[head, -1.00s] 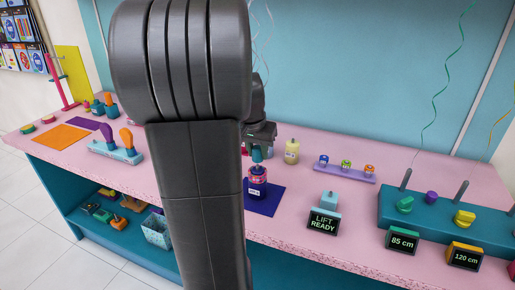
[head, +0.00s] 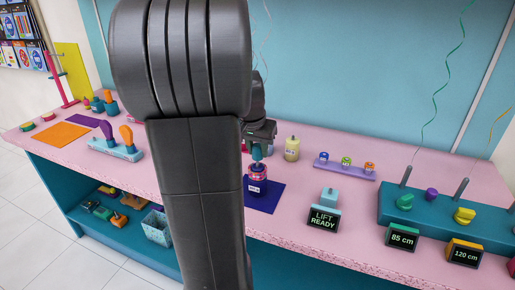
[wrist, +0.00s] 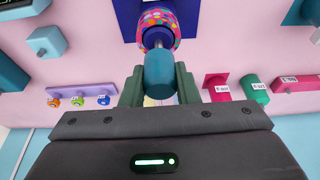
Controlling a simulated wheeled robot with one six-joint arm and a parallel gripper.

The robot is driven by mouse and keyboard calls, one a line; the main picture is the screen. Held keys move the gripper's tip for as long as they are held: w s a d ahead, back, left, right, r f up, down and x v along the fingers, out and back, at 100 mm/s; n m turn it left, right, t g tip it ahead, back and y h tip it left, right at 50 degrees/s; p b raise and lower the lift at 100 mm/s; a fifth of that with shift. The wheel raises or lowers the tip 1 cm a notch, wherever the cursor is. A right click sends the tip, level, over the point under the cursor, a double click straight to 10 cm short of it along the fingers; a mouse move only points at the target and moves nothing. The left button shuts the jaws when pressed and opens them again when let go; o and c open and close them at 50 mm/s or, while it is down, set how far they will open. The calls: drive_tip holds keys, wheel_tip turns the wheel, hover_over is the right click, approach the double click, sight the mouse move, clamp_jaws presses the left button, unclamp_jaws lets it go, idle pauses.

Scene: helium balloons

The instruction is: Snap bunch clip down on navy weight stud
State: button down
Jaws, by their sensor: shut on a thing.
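My gripper (head: 259,142) is shut on a teal cylindrical clip (wrist: 160,72), held upright over the navy weight (head: 257,186). The clip also shows in the head view (head: 257,153). The weight stands on a navy mat (head: 270,194) and has a pink dotted band, seen in the wrist view (wrist: 174,22). The clip's lower end is right at the weight's top, in line with it. Thin ribbon rises above my gripper.
A "LIFT READY" sign (head: 323,219) stands right of the mat. A cream bottle (head: 292,149) and a purple strip of small spools (head: 345,167) are behind. A teal stand (head: 390,214) with pegs is at the right. My arm hides part of the counter.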

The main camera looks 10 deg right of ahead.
drive_tip(key=shift+f+b, duration=1.05)
drive_tip(key=shift+f, duration=0.35)
drive_tip(key=c, duration=1)
unclamp_jaws()
drive_tip(key=shift+c, duration=0.2)
drive_tip(key=shift+r, duration=0.1)
drive_tip(key=shift+p+v, duration=2.85)
drive_tip(key=shift+v, duration=1.15)
drive_tip(key=b+x, duration=0.5)
drive_tip(key=x, duration=0.3)
drive_tip(key=shift+b, duration=0.35)
